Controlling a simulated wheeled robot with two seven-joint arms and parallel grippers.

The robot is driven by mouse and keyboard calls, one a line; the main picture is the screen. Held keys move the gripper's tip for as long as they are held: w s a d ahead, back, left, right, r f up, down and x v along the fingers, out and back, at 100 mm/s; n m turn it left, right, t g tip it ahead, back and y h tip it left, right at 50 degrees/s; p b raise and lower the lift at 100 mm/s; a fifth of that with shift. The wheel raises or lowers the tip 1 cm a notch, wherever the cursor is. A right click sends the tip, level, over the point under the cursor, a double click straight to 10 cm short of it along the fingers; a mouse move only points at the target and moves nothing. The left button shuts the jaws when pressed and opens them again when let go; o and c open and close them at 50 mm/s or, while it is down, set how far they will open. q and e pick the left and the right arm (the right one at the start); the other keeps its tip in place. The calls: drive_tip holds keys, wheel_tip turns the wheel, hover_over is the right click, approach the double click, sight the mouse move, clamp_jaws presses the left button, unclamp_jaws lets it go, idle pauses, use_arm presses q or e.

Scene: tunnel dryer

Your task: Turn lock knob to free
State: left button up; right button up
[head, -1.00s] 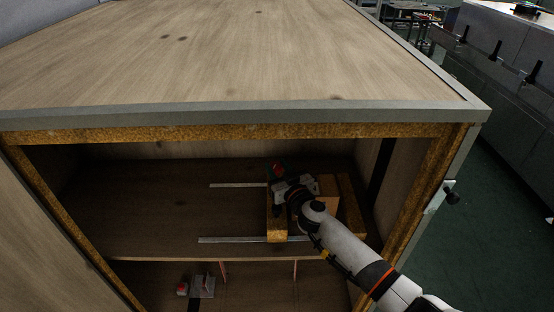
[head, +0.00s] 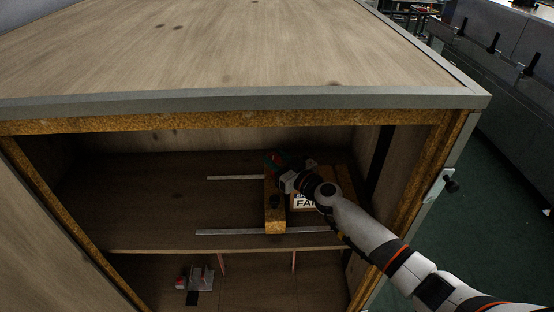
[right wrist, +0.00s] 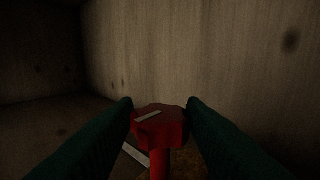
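The red lock knob (right wrist: 160,130) has a pale bar mark on its top and a red stem below. It stands between the two dark green fingers of my right gripper (right wrist: 160,106) in the right wrist view. The fingers appear to touch it on both sides. In the head view my right gripper (head: 276,162) is inside the cabinet, at the far end of a yellow-brown block (head: 274,210), and largely hides the knob. The bar mark runs slanted in the wrist view. My left gripper is not in view.
The cabinet's top edge (head: 240,101) overhangs the opening. Two metal rails (head: 230,233) cross the shelf by the block. A box with a partly covered label (head: 304,201) stands right of it. A small red and grey item (head: 200,278) is on the lower level.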

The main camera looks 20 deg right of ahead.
drive_tip(key=o, duration=0.4)
drive_tip(key=shift+b+v, duration=0.55)
drive_tip(key=shift+v, duration=5.5)
